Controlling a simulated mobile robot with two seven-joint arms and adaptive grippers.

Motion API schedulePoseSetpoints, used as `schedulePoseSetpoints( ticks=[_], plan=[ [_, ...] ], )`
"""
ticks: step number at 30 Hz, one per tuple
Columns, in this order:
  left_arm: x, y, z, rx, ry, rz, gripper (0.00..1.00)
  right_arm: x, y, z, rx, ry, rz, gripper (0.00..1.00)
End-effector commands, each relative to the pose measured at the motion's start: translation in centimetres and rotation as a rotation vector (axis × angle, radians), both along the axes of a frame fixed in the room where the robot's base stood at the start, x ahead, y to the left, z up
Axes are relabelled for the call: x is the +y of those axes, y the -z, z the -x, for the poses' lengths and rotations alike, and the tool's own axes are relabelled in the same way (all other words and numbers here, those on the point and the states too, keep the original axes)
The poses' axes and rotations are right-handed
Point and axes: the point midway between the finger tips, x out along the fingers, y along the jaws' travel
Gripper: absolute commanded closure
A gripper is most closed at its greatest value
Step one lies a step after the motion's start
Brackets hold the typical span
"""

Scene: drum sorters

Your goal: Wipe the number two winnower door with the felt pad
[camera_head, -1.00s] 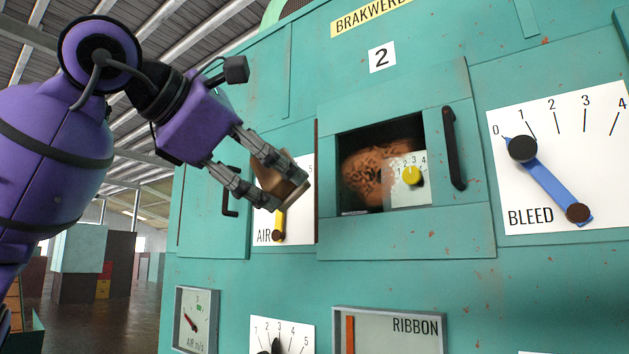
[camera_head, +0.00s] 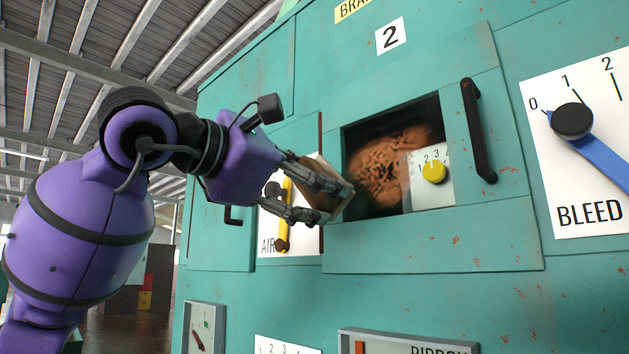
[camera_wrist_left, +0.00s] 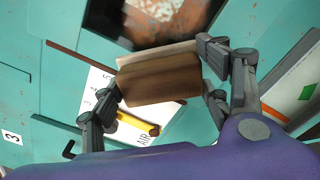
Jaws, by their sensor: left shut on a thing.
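The number two winnower door (camera_head: 430,242) is a teal panel with a dark window, below a white "2" label (camera_head: 390,36). The window (camera_head: 374,172) has brown matter and a small dial with a yellow knob in it. My left gripper (camera_head: 336,200) is shut on the felt pad (camera_head: 324,198), a brown block with a paler layer on its window-facing side. In the left wrist view the pad (camera_wrist_left: 160,80) sits between the fingers, just below the window (camera_wrist_left: 160,20). My right gripper is not in view.
A black upright handle (camera_head: 478,130) sticks out at the door's right. The AIR dial with a yellow lever (camera_head: 284,228) lies behind and left of my gripper. The BLEED dial with a blue lever (camera_head: 600,150) is at the far right. Gauges sit below the door.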

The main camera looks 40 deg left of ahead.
Motion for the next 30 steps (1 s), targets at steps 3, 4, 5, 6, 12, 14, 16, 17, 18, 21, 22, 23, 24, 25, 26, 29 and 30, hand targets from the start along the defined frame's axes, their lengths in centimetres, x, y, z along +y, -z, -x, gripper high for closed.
schedulePoseSetpoints(
  ticks=[3,4,5,6,12,14,16,17,18,21,22,23,24,25,26,29,30],
  plan=[
    [-0.1,-0.4,-0.8,-0.005,0.001,0.001,0.51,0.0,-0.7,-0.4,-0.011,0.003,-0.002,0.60],
    [-0.1,-0.4,-1.1,-0.006,0.000,0.001,0.51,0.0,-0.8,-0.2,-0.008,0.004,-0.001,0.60],
    [-0.1,-0.5,-1.4,-0.006,0.000,0.000,0.51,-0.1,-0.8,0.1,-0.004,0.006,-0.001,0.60],
    [-0.2,-0.4,-1.9,-0.006,0.002,0.000,0.51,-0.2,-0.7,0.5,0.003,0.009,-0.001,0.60],
    [-0.3,-0.3,-3.9,-0.004,0.002,0.000,0.51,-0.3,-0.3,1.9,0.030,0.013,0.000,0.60],
    [-0.4,-0.3,-4.3,-0.005,0.001,0.000,0.51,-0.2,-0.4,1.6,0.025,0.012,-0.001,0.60],
    [-0.4,-0.3,-4.6,-0.005,0.001,-0.001,0.51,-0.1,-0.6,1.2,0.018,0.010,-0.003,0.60],
    [-0.4,-0.3,-4.8,-0.005,0.001,-0.001,0.51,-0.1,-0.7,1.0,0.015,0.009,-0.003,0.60],
    [-0.4,-0.3,-4.9,-0.005,0.001,-0.001,0.51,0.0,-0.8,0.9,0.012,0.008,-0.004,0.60],
    [-0.4,-0.2,-5.1,-0.004,0.000,-0.001,0.51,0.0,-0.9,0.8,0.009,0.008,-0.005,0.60],
    [-0.4,-0.2,-5.1,-0.004,0.000,-0.001,0.51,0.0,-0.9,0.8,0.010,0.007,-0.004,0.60],
    [-0.4,-0.2,-5.2,-0.004,0.000,-0.001,0.51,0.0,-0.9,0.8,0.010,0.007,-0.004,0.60],
    [-0.4,-0.2,-5.2,-0.004,0.000,-0.001,0.51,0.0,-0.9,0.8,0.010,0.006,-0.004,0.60],
    [-0.4,-0.2,-5.2,-0.004,0.000,-0.001,0.51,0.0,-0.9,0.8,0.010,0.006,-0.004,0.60],
    [-0.4,-0.2,-5.2,-0.004,0.000,-0.001,0.51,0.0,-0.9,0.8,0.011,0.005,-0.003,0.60],
    [-0.4,-0.2,-5.2,-0.003,0.000,-0.001,0.51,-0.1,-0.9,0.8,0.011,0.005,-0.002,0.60],
    [-0.4,-0.2,-5.2,-0.003,0.000,-0.001,0.51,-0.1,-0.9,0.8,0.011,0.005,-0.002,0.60]
  ],
)
